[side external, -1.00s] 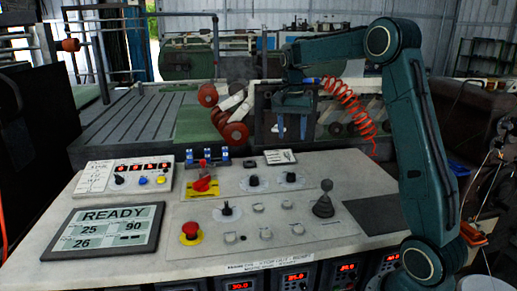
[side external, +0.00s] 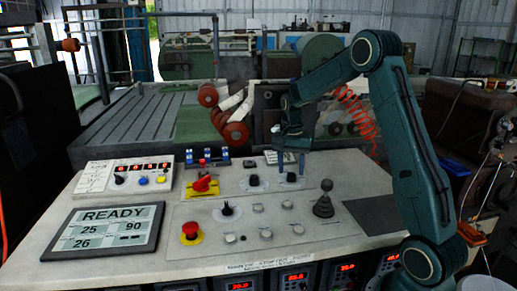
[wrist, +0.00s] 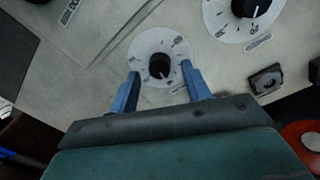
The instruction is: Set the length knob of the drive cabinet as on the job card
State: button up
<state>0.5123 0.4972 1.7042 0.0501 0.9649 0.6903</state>
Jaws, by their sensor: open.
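My gripper (side external: 291,170) is open, with its blue fingers pointing down over the right one of two black knobs at the back of the sloped console (side external: 345,240). In the wrist view this knob (wrist: 160,66), on a round white dial, lies between the fingertips, with gaps on both sides; contact is not visible. The other knob (side external: 254,181) stands to its left, and its dial also shows in the wrist view (wrist: 230,24). The dial lettering is too blurred to read, so I cannot tell which is the length knob.
A red switch (side external: 202,184), a red stop button (side external: 190,231) and a tall black lever (side external: 324,200) stand up from the console. A screen (side external: 108,228) reads READY, 25, 90 and 26. Red-ended rollers (side external: 236,135) lie behind the console. A dark pad (side external: 370,215) is at right.

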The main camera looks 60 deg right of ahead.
jog(key=shift+f, duration=0.85)
jog(key=c, duration=1)
